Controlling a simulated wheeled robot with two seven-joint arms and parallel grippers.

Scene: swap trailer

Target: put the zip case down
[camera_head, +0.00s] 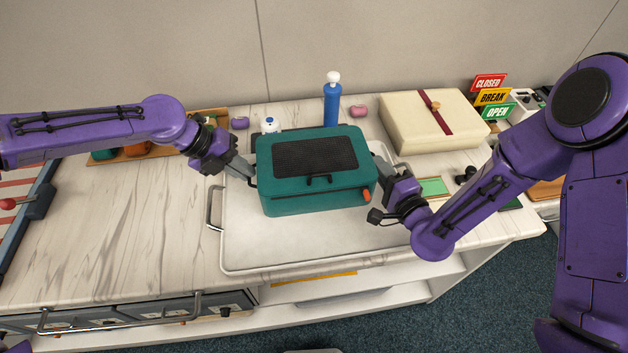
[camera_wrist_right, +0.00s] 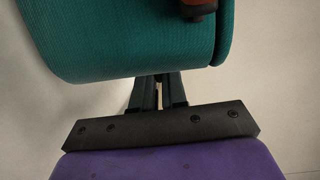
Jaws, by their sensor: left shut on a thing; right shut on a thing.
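The teal zip case (camera_head: 285,195) with a black mesh panel on its lid is over the metal tray (camera_head: 250,255) in the head view. I cannot tell whether its underside touches the tray. My left gripper (camera_head: 248,174) is shut on the left side of the case. My right gripper (camera_head: 378,176) is shut at its right side, where the exact hold is partly hidden. In the right wrist view the case (camera_wrist_right: 130,45) fills the upper part, and the right gripper's fingers (camera_wrist_right: 159,92) meet its edge. An orange-brown tab (camera_head: 366,195) shows at the case's right front.
A blue bottle (camera_head: 331,105) and a small white-and-blue item (camera_head: 269,125) stand behind the case. A cream box (camera_head: 420,122) with a red band is at the back right, near stacked signs (camera_head: 492,97). The counter left of the tray (camera_head: 140,220) is mostly clear.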

